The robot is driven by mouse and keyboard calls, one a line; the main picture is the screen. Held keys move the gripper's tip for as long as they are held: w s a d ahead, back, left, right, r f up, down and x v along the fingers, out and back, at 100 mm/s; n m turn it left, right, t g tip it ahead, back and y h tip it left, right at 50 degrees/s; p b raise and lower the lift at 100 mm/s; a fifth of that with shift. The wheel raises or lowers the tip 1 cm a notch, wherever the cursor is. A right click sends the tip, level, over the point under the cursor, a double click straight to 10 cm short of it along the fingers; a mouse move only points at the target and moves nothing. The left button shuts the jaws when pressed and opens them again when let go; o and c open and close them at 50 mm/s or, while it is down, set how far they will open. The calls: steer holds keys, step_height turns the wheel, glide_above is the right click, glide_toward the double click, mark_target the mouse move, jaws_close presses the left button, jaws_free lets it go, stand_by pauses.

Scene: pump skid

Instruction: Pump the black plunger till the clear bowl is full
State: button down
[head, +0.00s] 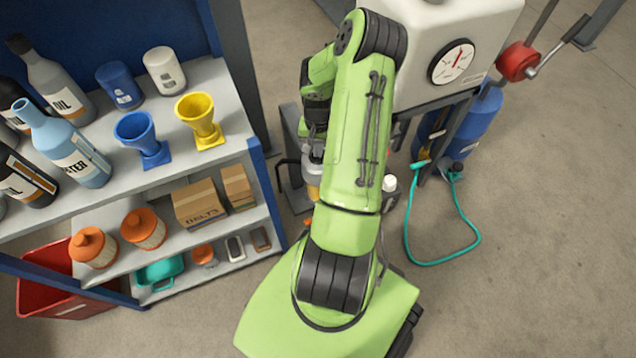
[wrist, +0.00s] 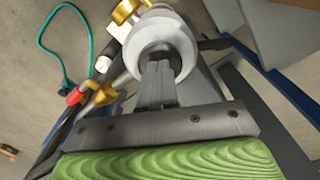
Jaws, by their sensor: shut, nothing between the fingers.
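In the wrist view my gripper (wrist: 158,72) is shut with nothing between its fingers. Its fingertips point down at the top of a pale grey cylindrical body (wrist: 178,35). A dark grey round area shows around the fingertips there; whether this is the black plunger, and whether the fingers touch it, I cannot tell. In the head view my green arm hides most of this spot. A small amber-coloured part (head: 313,190) shows just left of the arm; it may be the clear bowl, but its fill level cannot be read.
Brass fittings (wrist: 103,97) and a red knob (wrist: 74,97) sit left of the cylinder. A teal hose (head: 470,225) lies on the floor at right. A white tank with a gauge (head: 452,62) stands behind. A shelf with bottles and funnels (head: 200,118) fills the left.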

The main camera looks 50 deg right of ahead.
steer(key=shift+r+p, duration=1.4)
steer(key=shift+r, duration=0.25)
step_height(320, 180, up, 6)
steer(key=p, duration=0.4)
steer(key=shift+p, duration=0.3)
